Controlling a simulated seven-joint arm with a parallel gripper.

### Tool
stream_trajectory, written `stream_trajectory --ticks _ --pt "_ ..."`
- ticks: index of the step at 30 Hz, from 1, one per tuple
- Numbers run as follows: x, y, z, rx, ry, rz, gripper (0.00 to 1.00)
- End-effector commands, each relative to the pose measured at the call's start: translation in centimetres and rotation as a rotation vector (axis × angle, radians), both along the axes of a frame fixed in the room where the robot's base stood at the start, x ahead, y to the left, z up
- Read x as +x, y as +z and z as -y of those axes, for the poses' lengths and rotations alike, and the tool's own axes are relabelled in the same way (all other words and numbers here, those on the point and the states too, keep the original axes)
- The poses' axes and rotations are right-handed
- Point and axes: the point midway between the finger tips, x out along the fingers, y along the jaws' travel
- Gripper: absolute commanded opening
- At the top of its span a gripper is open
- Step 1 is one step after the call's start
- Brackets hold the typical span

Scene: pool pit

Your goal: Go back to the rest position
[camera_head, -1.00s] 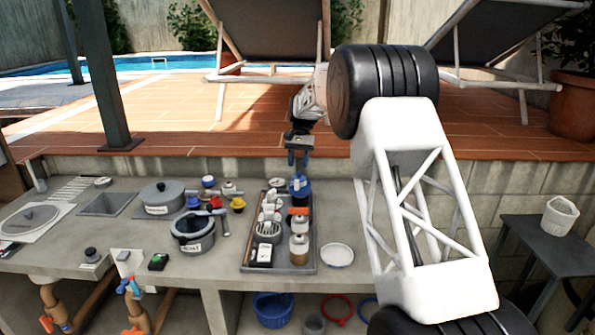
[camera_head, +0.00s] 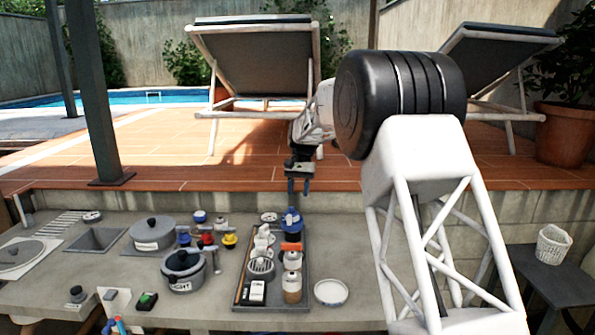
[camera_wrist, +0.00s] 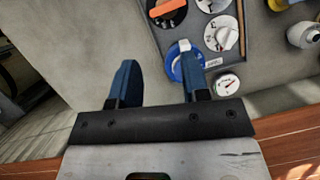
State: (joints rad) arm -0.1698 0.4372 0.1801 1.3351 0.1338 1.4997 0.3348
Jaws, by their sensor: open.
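My gripper (camera_head: 299,186) hangs above the back of the counter in the head view, its fingers pointing down. Its blue fingers also show in the wrist view (camera_wrist: 160,84), spread apart with nothing between them. A blue item (camera_head: 291,222) stands below my gripper at the back end of the grey tray (camera_head: 242,290). In the wrist view the blue item (camera_wrist: 174,66) shows partly behind the right finger, and a gap between them cannot be judged there.
The tray holds several jars and containers. A white dish (camera_head: 331,292) lies right of it. Two grey pots, one lidded pot (camera_head: 153,233) and one pot with a label (camera_head: 183,271), stand to the left. A white basket (camera_head: 553,244) sits on a side table at right.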

Motion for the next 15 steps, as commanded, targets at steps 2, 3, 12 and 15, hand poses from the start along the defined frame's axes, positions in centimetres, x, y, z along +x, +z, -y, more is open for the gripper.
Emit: stream_trajectory --ticks 2,3,12,15 --pt "-1.6 1.4 0.9 0.000 0.002 0.017 0.43" --pt "-2.4 1.9 1.3 0.001 0.003 0.027 0.43" --pt "-8.3 5.4 4.2 0.002 0.016 0.090 0.43" --pt "-10.5 6.4 5.2 0.002 0.022 0.111 0.43"
